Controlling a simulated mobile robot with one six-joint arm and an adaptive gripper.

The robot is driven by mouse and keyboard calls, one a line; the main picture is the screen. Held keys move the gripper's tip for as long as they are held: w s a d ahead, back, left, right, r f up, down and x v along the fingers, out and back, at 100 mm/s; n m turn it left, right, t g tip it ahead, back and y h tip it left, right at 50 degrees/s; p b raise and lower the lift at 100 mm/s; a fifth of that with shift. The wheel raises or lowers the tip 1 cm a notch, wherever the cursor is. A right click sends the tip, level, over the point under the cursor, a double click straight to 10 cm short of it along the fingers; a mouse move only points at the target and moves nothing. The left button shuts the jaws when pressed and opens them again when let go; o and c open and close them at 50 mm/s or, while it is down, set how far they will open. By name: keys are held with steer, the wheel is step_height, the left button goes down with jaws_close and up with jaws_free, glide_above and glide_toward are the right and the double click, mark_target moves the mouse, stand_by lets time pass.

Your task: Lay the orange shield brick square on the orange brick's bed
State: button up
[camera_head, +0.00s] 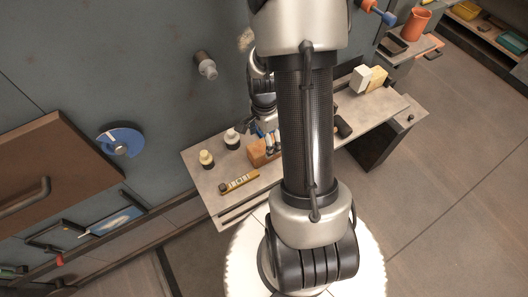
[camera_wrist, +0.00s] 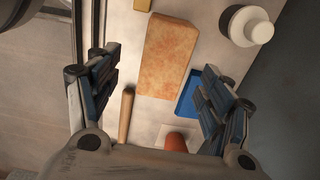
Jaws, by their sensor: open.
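An orange, speckled brick (camera_wrist: 167,55) lies flat on the pale bench top in the wrist view, tilted slightly to the right. It also shows in the head view (camera_head: 259,154), partly hidden behind my arm. My gripper (camera_wrist: 159,64) is open and empty, its blue-padded fingers spread to either side of the brick's near part. I see no contact between fingers and brick. In the head view my gripper (camera_head: 268,137) is mostly hidden behind my arm. I cannot make out a separate bed for the brick.
A blue tray (camera_wrist: 189,92) lies right of the brick, partly behind the right finger. A wooden handle (camera_wrist: 127,116) lies to the left, and a round orange-red thing (camera_wrist: 177,142) is nearer.

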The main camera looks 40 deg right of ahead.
mark_target(264, 145)
steer(key=shift+w+d+f+b, duration=0.15)
steer(key=shift+f+b, duration=0.35)
steer(key=shift+f, duration=0.9)
steer(key=shift+w+d+f+b, duration=0.1)
steer(key=shift+f+b, duration=0.35)
steer(key=shift+f, duration=0.9)
steer(key=shift+r, duration=0.1)
steer(key=c, duration=1.6)
